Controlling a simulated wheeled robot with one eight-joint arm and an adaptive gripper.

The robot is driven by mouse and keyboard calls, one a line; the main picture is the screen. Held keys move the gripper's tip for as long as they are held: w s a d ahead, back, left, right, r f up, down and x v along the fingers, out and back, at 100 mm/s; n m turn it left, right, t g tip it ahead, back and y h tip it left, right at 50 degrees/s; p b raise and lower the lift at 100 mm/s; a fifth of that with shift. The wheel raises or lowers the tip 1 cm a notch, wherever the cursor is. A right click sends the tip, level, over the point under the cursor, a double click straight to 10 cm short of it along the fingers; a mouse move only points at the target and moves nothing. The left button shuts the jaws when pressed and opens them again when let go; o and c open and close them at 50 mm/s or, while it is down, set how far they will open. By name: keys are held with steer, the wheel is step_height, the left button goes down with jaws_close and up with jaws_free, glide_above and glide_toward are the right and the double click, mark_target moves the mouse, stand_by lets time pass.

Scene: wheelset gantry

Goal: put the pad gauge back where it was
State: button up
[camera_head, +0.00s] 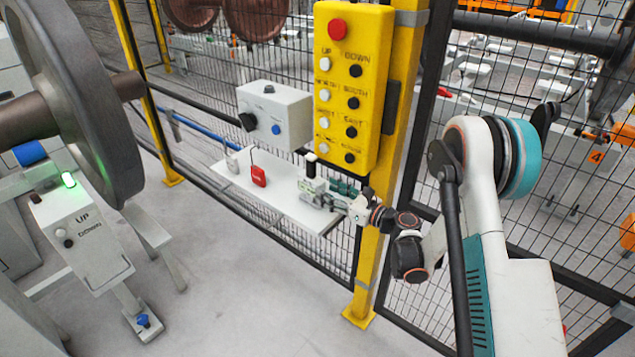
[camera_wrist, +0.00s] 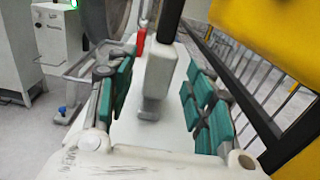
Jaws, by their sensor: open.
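A white block with a black upright handle on top (camera_wrist: 158,78), which I take to be the pad gauge, stands upright on the shelf. In the wrist view it is between the two green-padded fingers of my gripper (camera_wrist: 160,72). The gripper is open, with a visible gap between the block and each finger. In the head view my gripper (camera_head: 332,190) is at the right end of the shelf, and the block's black top (camera_head: 310,160) shows beside it. The gripper partly hides the block's lower part there.
The white shelf (camera_head: 278,204) is fixed along the mesh fence. It also carries a red item (camera_head: 258,176) and a small pale item (camera_head: 232,162). A grey control box (camera_head: 274,116) and yellow button panel (camera_head: 352,85) are above. The floor in front is clear.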

steer(key=shift+p+v, duration=0.45)
steer(key=shift+v, duration=1.85)
steer(key=s+d+r+n+g+h, duration=0.1)
steer(key=s+r+n+g+h, duration=0.15)
steer(key=s+r+n, duration=0.45)
steer(key=s+r+n+g+h, duration=0.1)
steer(key=s+r+n+h, duration=0.35)
steer(key=r, duration=0.35)
steer(key=s+d+r+n+h, duration=0.1)
steer(key=s+d+n, duration=0.3)
steer(key=s, duration=0.4)
steer(key=s+d+r+n+h, duration=0.1)
steer(key=s+d+n+h, duration=0.2)
steer(key=s, duration=0.5)
steer(key=s+d+n+h, duration=0.3)
steer(key=s+d+n, duration=0.2)
steer(key=s+n, duration=0.2)
steer(key=shift+s+d+r, duration=0.3)
steer(key=shift+s+r, duration=0.1)
steer(key=shift+s, duration=0.65)
